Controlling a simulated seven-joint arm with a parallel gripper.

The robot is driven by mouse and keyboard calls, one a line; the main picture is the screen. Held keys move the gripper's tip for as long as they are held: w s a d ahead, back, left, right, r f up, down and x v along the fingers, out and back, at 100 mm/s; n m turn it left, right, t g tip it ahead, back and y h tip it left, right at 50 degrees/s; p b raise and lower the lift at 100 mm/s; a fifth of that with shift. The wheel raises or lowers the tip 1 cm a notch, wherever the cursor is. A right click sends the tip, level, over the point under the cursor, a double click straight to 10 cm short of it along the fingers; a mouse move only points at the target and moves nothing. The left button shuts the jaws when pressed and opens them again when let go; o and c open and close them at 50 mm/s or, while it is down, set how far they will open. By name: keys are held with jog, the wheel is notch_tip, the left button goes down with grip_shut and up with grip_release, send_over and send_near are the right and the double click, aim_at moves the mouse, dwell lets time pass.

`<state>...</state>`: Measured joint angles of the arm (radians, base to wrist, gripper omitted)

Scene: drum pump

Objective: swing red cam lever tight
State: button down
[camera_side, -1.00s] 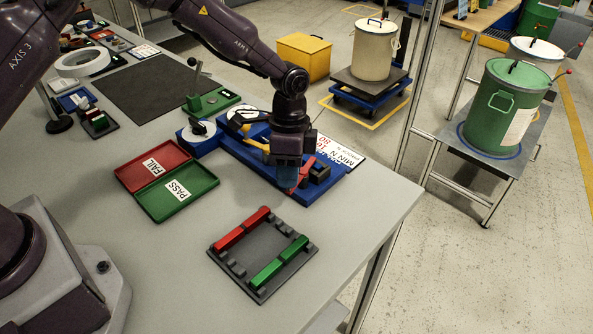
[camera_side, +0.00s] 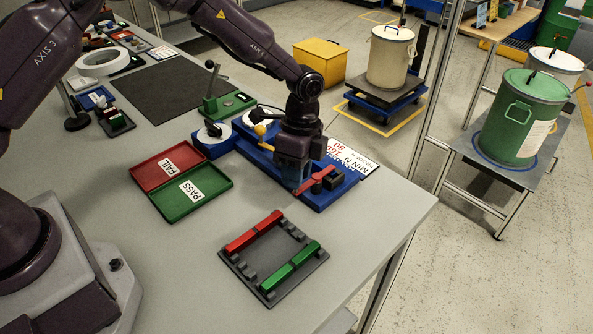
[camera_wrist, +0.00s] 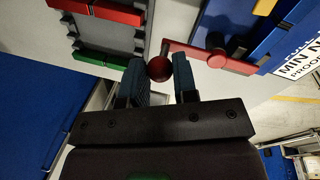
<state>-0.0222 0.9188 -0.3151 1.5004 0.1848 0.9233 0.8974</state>
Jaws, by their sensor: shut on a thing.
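The red cam lever (camera_side: 316,180) lies over the right end of the blue fixture (camera_side: 318,203). In the wrist view, the lever's red arm (camera_wrist: 215,58) runs from a dark pivot on the blue fixture to a round red knob (camera_wrist: 159,69). My gripper (camera_side: 298,190) is low beside the fixture's front edge. Its two blue-grey fingers are on either side of the knob and shut on it. In the side view my gripper hides the knob and part of the fixture.
The red FAIL and green PASS trays (camera_side: 181,182) lie left of the fixture. A grey rack (camera_side: 274,256) with red and green bars is in front. A white printed card (camera_side: 350,158) lies behind. The bench is clear around the rack.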

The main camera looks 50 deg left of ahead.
jog(key=c, duration=0.9)
grip_release()
jog(key=r, duration=0.4)
jog(key=w+r, duration=0.1)
jog(key=r, duration=0.3)
jog(key=w+a+r, duration=0.1)
jog(key=r, duration=0.3)
jog(key=shift+w+r, duration=0.15)
jog(key=shift+r, duration=0.25)
jog(key=s+a+r+n+t, duration=0.2)
jog(key=s+a+r+n, duration=0.1)
jog(key=s, duration=0.5)
jog(key=s+a+r+n+t, duration=0.3)
jog(key=s+r+n, duration=0.3)
jog(key=s, duration=0.3)
jog(key=s+a+r+n+t, duration=0.2)
jog(key=s+a+r+n, duration=0.1)
jog(key=s, duration=0.6)
jog(key=shift+s+a+r+n+t+y, duration=0.15)
jog(key=shift+r+n+t+y, duration=0.2)
jog(key=shift+r+n, duration=0.55)
